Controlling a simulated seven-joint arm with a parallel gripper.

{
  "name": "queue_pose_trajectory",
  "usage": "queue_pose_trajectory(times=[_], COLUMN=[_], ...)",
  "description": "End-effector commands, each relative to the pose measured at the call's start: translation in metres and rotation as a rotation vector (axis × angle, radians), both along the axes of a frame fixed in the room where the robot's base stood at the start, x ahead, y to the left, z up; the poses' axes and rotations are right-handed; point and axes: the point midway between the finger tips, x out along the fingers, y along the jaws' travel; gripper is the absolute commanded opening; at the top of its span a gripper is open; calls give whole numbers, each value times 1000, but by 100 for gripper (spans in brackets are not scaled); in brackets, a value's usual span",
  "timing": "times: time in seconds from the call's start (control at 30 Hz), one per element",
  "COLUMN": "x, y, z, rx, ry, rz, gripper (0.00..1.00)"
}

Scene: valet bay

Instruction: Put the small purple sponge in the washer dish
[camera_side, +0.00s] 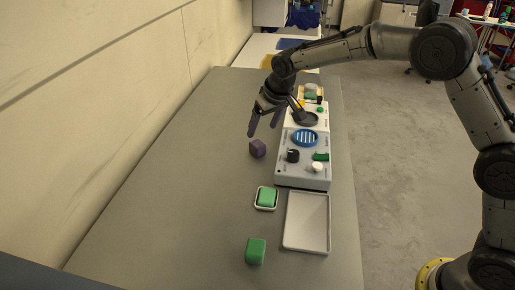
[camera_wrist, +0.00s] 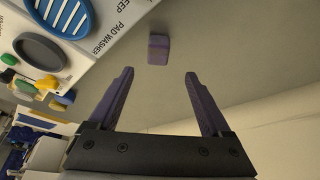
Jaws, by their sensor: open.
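The small purple sponge (camera_side: 257,148) is a block on the grey table, left of the white panel unit. In the wrist view the purple sponge (camera_wrist: 158,49) lies just beyond my fingertips, roughly centred between them. My gripper (camera_side: 264,124) is open and empty above and behind the sponge; its two purple fingers also show in the wrist view (camera_wrist: 159,75). A blue slatted oval dish (camera_side: 305,138) and a dark oval dish (camera_side: 305,119) sit on the unit. The wrist view shows lettering "PAD WASHER" beside the blue dish (camera_wrist: 62,14) and dark dish (camera_wrist: 40,51); both look empty.
On the unit (camera_side: 290,175) are a black knob (camera_side: 292,156), a green piece (camera_side: 320,156) and a white knob (camera_side: 317,167). Nearer stand a small dish with a green block (camera_side: 267,197), an empty white tray (camera_side: 307,240) and a loose green block (camera_side: 255,251). The table's left side is clear.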

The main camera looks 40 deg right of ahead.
Motion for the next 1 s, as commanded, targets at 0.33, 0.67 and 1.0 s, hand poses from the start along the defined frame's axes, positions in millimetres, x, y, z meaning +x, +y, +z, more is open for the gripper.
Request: queue_pose_trajectory(times=[0.33, 0.67, 1.0], x=[12, 26, 29], y=[-1, -4, -4], z=[-31, -71, -76], rx=[-1, 0, 0], ry=[1, 0, -2], rz=[-1, -1, -1], gripper=[82, 82, 79])
